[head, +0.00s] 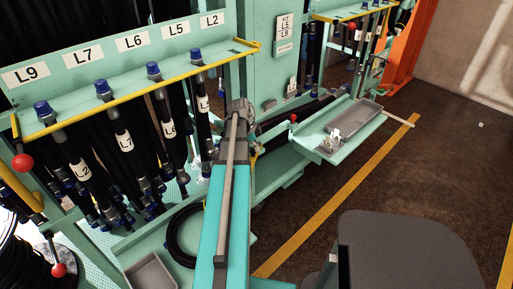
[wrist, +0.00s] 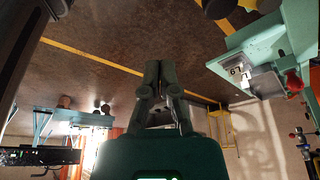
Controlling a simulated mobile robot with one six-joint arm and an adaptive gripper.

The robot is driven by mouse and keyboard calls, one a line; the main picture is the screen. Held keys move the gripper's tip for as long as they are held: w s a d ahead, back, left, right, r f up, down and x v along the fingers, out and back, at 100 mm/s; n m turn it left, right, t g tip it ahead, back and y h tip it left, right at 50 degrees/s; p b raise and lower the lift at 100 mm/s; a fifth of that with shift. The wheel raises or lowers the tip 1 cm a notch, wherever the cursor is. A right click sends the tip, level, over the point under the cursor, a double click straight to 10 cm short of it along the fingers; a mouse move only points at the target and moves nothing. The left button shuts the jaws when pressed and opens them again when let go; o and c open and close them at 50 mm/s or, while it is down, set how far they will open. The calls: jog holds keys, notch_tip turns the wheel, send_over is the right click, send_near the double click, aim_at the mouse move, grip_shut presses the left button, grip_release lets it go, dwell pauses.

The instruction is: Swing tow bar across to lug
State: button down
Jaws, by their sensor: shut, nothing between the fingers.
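My gripper (wrist: 162,70) shows in the wrist view with its two dark fingers together and nothing between them. Beyond the fingertips is bare brown floor, and they touch nothing that I can see. In the head view my arm hides the area around the gripper, so the fingers cannot be made out there. I cannot pick out the tow bar or the lug with certainty in either view. A long teal member with a grey bar along it runs up the middle of the head view; I cannot tell whether the grey bar belongs to my arm.
A teal hose rack with a yellow rail (head: 140,93) and labelled black hoses (head: 124,142) stands at left. A tray (head: 352,122) with small metal parts juts out at right; it also shows in the wrist view (wrist: 243,50). Open floor (head: 440,140) with yellow lines lies right.

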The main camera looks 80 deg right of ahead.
jog(key=shift+f, duration=0.1)
jog(key=s+f+m+t+b, duration=0.2)
jog(key=s+t+b, duration=0.4)
jog(key=s+t, duration=0.6)
jog(key=shift+d+m+t+b, duration=0.25)
jog(key=shift+m+t+b, duration=0.1)
jog(key=shift+m+t, duration=0.05)
jog(key=shift+f, duration=0.15)
